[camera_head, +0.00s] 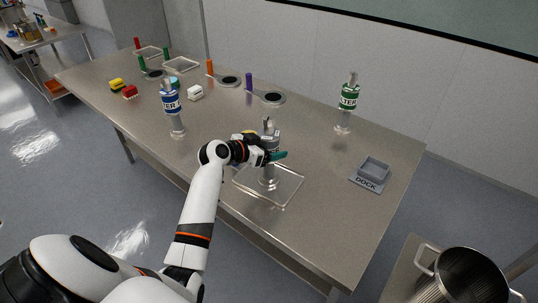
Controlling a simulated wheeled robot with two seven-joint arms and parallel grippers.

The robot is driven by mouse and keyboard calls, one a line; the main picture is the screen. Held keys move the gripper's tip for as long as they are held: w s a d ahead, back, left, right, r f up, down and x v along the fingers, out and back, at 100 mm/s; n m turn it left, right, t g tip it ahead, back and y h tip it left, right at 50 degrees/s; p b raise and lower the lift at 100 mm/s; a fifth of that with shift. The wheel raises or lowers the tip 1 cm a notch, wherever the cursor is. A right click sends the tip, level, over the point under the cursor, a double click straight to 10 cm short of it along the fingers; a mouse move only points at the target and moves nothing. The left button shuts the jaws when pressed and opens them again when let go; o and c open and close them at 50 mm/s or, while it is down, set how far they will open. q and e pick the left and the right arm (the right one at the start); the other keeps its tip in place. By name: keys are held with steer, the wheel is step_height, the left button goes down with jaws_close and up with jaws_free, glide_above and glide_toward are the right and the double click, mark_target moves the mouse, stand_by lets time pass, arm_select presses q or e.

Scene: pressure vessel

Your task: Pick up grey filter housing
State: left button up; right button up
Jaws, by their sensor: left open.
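The grey filter housing (268,178) stands upright on a clear shallow tray (286,193) near the front edge of the table. Its top sticks up above my gripper, and its middle is partly hidden by it. My left gripper (279,156) is open at the housing's mid-height, with a teal fingertip showing on the right side. I cannot tell whether the fingers touch the housing. My right gripper is not in view.
A blue-labelled housing (171,102) stands to the left and a green-labelled one (348,100) at the right back. A grey dock (371,174) lies at the right. Small coloured blocks and round grey holders are at the back left. A steel pot (466,278) is off the table, lower right.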

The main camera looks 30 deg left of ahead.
arm_select(q)
steer(key=shift+c, duration=0.3)
steer(key=c, duration=1.3)
steer(key=shift+a, duration=0.1)
